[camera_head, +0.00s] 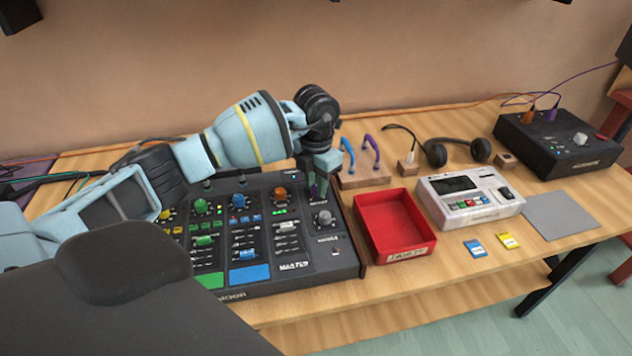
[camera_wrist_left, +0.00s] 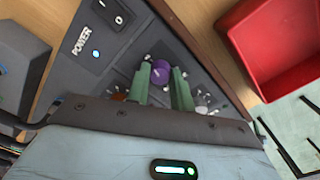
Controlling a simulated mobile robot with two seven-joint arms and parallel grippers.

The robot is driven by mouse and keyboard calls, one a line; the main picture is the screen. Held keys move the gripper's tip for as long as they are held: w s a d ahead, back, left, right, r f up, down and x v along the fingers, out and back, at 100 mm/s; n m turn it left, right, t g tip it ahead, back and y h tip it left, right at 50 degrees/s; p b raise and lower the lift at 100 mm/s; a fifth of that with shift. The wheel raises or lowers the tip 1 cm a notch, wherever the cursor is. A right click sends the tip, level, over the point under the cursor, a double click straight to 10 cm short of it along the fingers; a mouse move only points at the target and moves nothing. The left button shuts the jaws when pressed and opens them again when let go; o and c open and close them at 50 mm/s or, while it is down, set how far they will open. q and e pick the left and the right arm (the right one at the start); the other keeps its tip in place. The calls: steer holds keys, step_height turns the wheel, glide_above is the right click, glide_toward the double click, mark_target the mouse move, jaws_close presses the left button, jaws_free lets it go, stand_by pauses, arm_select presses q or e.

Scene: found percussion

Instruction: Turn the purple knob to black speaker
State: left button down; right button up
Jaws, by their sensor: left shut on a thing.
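The purple knob (camera_wrist_left: 160,72) is on the top right part of the black mixer (camera_head: 320,262). In the left wrist view it shows between the two green fingers of my left gripper (camera_wrist_left: 161,88). In the head view my left gripper (camera_head: 318,182) points down at the mixer's upper right corner and mostly hides the knob. The gripper is shut on the purple knob. A dark box at the top right edge (camera_head: 627,50), with a purple cable running towards it, may be the black speaker. The knob's exact pointing direction is too small to tell. My right gripper is not in view.
An orange knob (camera_head: 280,194) and a grey knob (camera_head: 323,219) are close to the gripper. A red tray (camera_head: 428,246) stands right of the mixer. Beyond it are a white device (camera_head: 470,214), headphones (camera_head: 437,154) and a black cabled box (camera_head: 540,156). A grey mat (camera_head: 560,216) is bare.

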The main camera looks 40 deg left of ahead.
arm_select(q)
steer(key=m, duration=0.5)
steer(key=shift+m, duration=0.3)
steer(key=m, duration=0.6)
steer(key=m+b, duration=0.1)
steer(key=m, duration=0.5)
steer(key=shift+f+m, duration=0.1)
steer(key=shift+m, duration=0.2)
steer(key=m+b, duration=0.1)
steer(key=m, duration=0.1)
steer(key=shift+m, duration=2)
steer(key=c, duration=1.2)
jaws_free()
steer(key=shift+c, duration=0.2)
